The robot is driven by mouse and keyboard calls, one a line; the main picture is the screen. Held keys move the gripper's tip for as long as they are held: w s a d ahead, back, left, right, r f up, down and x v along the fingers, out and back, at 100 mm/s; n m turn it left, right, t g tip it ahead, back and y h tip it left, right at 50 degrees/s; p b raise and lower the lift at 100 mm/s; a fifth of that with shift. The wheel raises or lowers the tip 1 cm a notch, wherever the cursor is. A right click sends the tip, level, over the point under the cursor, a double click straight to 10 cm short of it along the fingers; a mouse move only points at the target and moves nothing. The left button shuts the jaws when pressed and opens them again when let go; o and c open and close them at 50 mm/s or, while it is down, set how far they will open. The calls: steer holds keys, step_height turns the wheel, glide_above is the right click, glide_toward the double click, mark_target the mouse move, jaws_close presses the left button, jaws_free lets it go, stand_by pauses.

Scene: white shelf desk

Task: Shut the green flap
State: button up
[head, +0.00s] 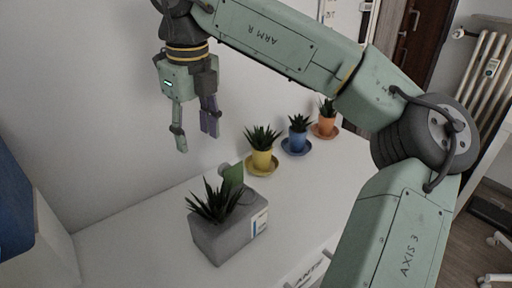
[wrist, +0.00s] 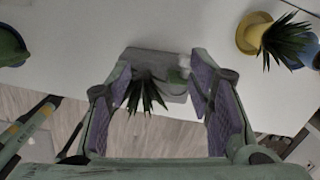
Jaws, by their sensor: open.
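The green flap (head: 233,176) stands raised at the back of a grey box-shaped planter (head: 218,240) on the white desk. A spiky plant (head: 214,202) grows from the planter's left part, and a white label is on its right end. My gripper (head: 196,142) is open and empty, in the air above and behind the planter. In the wrist view the planter (wrist: 152,60) shows between the open fingers (wrist: 161,64). A small green patch, apparently the flap (wrist: 177,76), shows at its right part, near the right finger; its angle is hard to tell there.
Potted plants stand in a row towards the back right: a yellow pot (head: 262,160), a blue pot (head: 298,140) and an orange pot (head: 326,125), each on a saucer. A blue object (head: 14,205) is at the far left. The desk left of the planter is clear.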

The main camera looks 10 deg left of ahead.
mark_target(224, 165)
steer(key=shift+t+h, duration=0.4)
steer(key=shift+h, duration=0.5)
steer(key=w+d+f, duration=0.1)
steer(key=f, duration=0.2)
steer(key=w+d+f+p, duration=0.1)
steer(key=f, duration=0.3)
steer(key=w+d+f, duration=0.1)
steer(key=f, duration=0.2)
steer(key=shift+w+d+f, duration=0.2)
steer(key=shift+d, duration=0.1)
steer(key=shift+c, duration=0.3)
jaws_close()
